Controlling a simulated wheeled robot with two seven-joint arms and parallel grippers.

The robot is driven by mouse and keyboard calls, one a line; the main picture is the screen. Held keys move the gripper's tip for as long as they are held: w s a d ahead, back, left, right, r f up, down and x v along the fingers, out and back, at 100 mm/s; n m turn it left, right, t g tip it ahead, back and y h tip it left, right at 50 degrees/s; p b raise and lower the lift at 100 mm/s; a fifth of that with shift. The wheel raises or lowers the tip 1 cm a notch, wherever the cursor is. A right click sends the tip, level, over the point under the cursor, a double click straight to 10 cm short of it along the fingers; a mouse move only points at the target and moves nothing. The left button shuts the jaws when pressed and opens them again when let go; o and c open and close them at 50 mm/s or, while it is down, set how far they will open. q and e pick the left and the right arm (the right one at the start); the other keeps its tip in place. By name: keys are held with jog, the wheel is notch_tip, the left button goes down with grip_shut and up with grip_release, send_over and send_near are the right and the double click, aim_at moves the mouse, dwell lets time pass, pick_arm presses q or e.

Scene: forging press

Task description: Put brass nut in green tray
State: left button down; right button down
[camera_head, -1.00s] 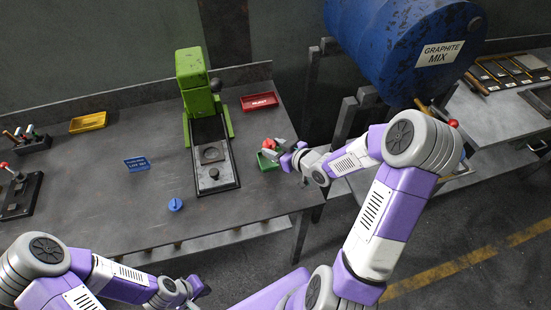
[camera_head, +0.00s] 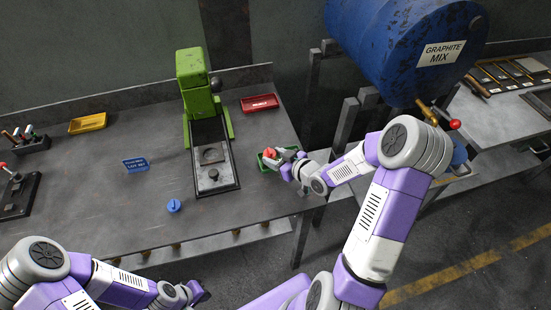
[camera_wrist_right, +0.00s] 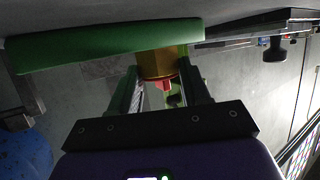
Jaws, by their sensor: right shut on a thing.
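The green tray (camera_head: 264,163) sits near the right end of the bench in the head view. It also shows as a green wall across the top of the right wrist view (camera_wrist_right: 95,45). My right gripper (camera_head: 279,155) is at the tray, partly covering it. In the wrist view it is shut on the brass nut (camera_wrist_right: 157,62), a gold round piece between the fingers at the tray's edge. A red part shows beside the nut. I cannot tell whether the nut touches the tray. My left gripper (camera_head: 196,292) is low in front of the bench, its jaws unclear.
A green press (camera_head: 195,85) with a dark bed stands left of the tray. A red tray (camera_head: 260,103) lies behind, a yellow tray (camera_head: 87,123) at the back left. A blue knob (camera_head: 174,206) is at the front. A large blue drum (camera_head: 400,45) stands at the right.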

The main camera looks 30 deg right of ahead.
jog(key=shift+s+a+f, duration=0.1)
jog(key=shift+s+f, duration=0.2)
jog(key=shift+f, duration=0.25)
jog(key=c, duration=0.5)
grip_release()
jog(key=shift+f, duration=0.2)
jog(key=shift+w+r+p, duration=0.15)
jog(key=shift+r+p, duration=0.45)
jog(key=shift+p, duration=0.05)
jog(key=p+v, duration=0.1)
jog(key=v, duration=0.5)
jog(key=p+v, duration=0.1)
jog(key=v, duration=0.5)
jog(key=shift+w+r, duration=0.2)
jog(key=shift+r, duration=0.05)
